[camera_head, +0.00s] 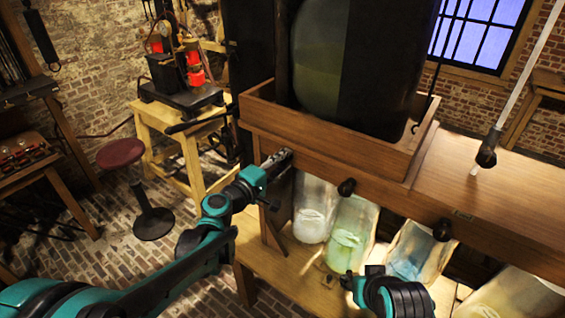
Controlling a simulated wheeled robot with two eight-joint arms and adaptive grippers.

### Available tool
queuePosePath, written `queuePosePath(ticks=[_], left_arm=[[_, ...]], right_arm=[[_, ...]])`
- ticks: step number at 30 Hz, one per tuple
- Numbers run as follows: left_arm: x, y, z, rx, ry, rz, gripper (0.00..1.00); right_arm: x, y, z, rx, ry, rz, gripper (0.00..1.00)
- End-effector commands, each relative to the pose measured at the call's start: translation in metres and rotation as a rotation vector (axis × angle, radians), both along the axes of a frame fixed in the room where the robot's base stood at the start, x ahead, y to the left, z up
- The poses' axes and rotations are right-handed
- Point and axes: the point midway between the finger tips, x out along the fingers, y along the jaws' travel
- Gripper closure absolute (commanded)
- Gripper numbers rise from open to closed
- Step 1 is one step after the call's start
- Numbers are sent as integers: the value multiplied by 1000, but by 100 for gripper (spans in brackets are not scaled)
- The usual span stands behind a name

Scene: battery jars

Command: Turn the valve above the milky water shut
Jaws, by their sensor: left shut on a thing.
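Glass jars stand in a row under a wooden beam. The leftmost jar (312,205) holds whitish, milky contents. My left gripper (279,160) reaches up to the beam's front, just above and left of this jar. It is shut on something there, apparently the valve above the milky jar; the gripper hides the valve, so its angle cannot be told.
To the right stand a green jar (352,232), a blue jar (410,255) and a yellowish jar (510,295). Dark knobs (346,187) (442,229) stick out from the beam (470,215). A red stool (120,153) stands at left on open brick floor.

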Motion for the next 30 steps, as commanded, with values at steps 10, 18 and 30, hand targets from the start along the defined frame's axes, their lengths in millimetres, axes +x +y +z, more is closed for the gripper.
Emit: queuePosePath(ticks=[10,18,30], left_arm=[[-2,-1,-2,101,-70,-5,98],[-2,-1,-3,116,-81,-5,98],[-2,-1,-2,114,-80,-4,48]], right_arm=[[0,0,-2,0,0,0,60],[0,0,-2,0,0,0,60],[0,0,-2,0,0,0,60]])
